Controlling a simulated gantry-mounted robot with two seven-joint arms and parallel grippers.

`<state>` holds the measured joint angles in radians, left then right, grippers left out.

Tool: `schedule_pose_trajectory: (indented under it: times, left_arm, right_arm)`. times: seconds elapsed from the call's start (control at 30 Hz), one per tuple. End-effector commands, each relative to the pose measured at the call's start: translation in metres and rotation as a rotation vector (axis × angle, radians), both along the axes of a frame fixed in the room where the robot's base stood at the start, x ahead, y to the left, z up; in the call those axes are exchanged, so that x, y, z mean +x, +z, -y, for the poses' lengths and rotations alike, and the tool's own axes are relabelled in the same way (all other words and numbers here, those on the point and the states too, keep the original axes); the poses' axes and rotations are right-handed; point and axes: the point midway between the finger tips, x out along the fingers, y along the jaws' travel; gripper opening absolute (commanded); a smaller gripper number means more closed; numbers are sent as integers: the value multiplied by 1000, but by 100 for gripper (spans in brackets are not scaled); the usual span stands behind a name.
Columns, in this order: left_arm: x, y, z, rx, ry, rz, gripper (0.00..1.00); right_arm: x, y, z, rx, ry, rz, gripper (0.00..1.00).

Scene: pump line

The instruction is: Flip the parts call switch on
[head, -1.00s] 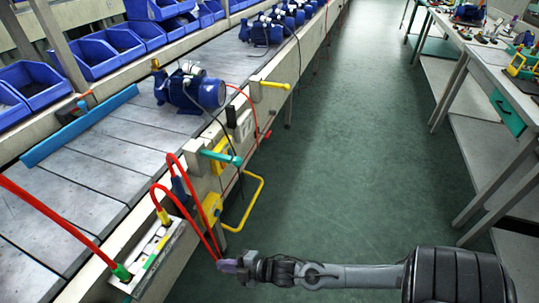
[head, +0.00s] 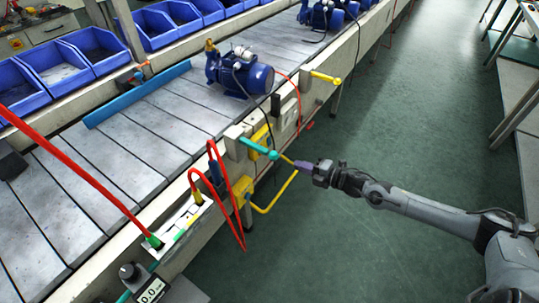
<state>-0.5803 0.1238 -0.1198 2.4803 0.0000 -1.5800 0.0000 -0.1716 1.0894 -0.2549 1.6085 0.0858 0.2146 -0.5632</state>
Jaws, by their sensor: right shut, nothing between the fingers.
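Along the side of the conveyor line are two lever-like handles: a teal handle (head: 258,147) on a pale box, and a yellow handle (head: 327,77) further along. Small switch boxes (head: 285,112) sit between them. I cannot tell from any label which of these is the parts call switch. My right gripper (head: 303,166), with purple fingertips, is shut and empty. In the picture it is just right of the teal handle's round end, with a small gap between them. Its fingertips overlap the end of a bent yellow bar. My left gripper is not in view.
A bent yellow bar (head: 275,204) sticks out below the teal handle. Red cables (head: 231,212) loop over a socket strip (head: 187,222) at the near edge. A blue pump (head: 240,76) stands on the conveyor (head: 130,140). The green floor aisle (head: 410,120) to the right is clear.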

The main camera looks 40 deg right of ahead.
Motion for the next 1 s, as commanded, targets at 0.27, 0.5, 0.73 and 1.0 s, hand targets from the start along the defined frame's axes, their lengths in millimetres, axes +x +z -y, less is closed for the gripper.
schedule_pose_trajectory:
  times: [0.27,0.5,0.73,1.0]
  left_arm:
    - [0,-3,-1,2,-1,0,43]
    - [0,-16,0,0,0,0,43]
    - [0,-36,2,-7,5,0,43]
    - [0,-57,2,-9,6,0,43]
  right_arm:
    - [3,-2,-1,2,0,2,0]
    - [23,-6,-7,2,0,5,0]
    - [56,-15,-18,4,-2,4,0]
    - [95,-22,-31,3,0,3,0]
